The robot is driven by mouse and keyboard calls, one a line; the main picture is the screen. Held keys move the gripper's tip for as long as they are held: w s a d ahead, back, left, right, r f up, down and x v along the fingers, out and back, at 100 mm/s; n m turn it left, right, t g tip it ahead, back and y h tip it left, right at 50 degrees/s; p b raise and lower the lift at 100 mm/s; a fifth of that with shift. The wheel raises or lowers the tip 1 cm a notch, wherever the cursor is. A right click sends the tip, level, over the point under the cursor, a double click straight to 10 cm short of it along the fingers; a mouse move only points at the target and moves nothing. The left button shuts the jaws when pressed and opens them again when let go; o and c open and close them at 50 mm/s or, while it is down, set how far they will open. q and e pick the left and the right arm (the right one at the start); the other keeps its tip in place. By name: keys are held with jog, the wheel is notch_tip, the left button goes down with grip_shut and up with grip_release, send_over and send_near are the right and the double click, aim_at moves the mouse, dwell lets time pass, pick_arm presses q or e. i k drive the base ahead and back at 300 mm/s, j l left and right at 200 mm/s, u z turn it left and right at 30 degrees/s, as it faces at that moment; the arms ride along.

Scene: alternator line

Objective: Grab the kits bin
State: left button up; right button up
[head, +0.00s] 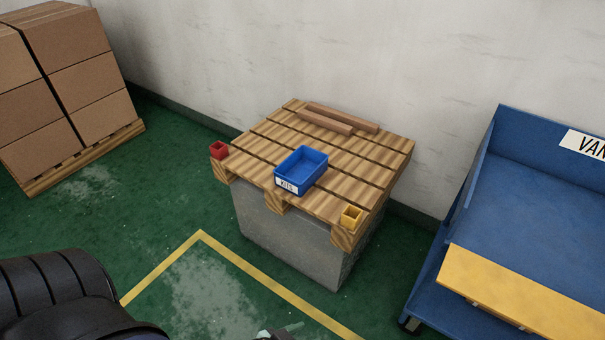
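The kits bin (301,167) is a small open blue box with a white label reading KITS on its front. It sits upright near the front middle of a wooden pallet top (345,171) on a grey block, and looks empty. No gripper is near it. A black arm part of mine shows at the lower left. A small pale piece shows at the bottom edge, too cut off to identify. Neither gripper can be made out.
A blue cart (530,190) stands right, stacked cartons (62,75) left. Green floor (215,285) with yellow lines lies clear in front.

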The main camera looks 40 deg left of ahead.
aim_at(300, 171)
jog(key=i+j, duration=0.15)
jog(key=j, duration=0.3)
jog(key=i+j, duration=0.2)
jog(key=j, duration=0.2)
jog(key=i+j, duration=0.15)
jog(key=j, duration=0.3)
jog(key=i+j, duration=0.2)
jog(key=j, duration=0.2)
jog(key=i+j, duration=0.15)
jog(key=j, duration=0.3)
jog(key=i+j, duration=0.2)
jog(key=j, duration=0.2)
jog(key=i+j, duration=0.15)
jog(key=j, duration=0.3)
jog(key=i+j, duration=0.15)
jog(key=j, duration=0.25)
jog(key=i+z, duration=0.05)
